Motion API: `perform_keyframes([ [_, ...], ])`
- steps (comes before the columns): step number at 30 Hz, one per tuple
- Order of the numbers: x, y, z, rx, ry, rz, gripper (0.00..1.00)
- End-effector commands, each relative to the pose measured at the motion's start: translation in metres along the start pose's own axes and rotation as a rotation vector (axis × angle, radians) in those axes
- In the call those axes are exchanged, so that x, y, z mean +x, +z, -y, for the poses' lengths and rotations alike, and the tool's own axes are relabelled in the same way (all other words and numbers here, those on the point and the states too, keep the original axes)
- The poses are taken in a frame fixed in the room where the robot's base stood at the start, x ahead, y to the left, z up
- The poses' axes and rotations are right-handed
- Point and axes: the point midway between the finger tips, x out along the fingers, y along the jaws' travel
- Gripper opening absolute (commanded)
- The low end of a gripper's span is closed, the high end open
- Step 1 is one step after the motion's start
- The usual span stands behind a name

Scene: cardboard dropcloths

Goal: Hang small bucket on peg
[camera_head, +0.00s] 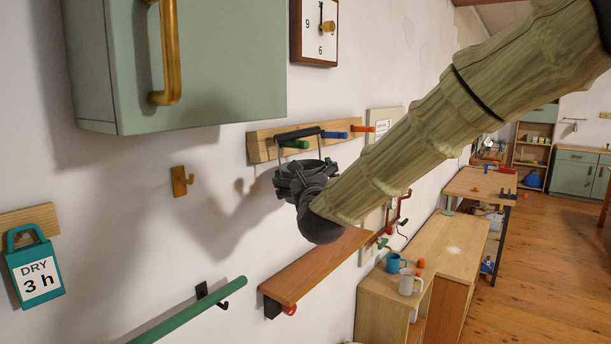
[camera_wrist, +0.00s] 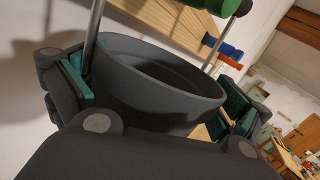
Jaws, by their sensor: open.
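The small dark grey bucket (camera_wrist: 160,80) sits between the spread fingers of my gripper (camera_wrist: 160,95) in the wrist view. The teal finger pads stand on either side of it, and the gripper is open. Metal handle wires rise from the bucket's sides. In the head view my gripper (camera_head: 303,180) is just below the wooden peg rail (camera_head: 262,146). The handle's black grip (camera_head: 297,133) shows just above the green peg (camera_head: 294,144); whether it rests on the peg I cannot tell. Blue (camera_head: 334,135) and orange (camera_head: 362,128) pegs are to the right.
A green cabinet (camera_head: 190,65) juts out at upper left. A brass hook (camera_head: 181,181) is on the wall left of my gripper. A wooden shelf (camera_head: 315,266) and a green rail (camera_head: 190,312) are below. A bench with mugs (camera_head: 410,281) stands at lower right.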

Motion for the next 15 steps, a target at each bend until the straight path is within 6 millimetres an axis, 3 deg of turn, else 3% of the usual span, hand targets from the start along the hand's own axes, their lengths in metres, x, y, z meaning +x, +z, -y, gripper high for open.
perform_keyframes([
  [5, -0.007, 0.0, 0.0, 0.002, 0.0, -0.001, 1.0],
  [15, -0.051, -0.001, 0.0, 0.003, 0.001, -0.002, 1.0],
])
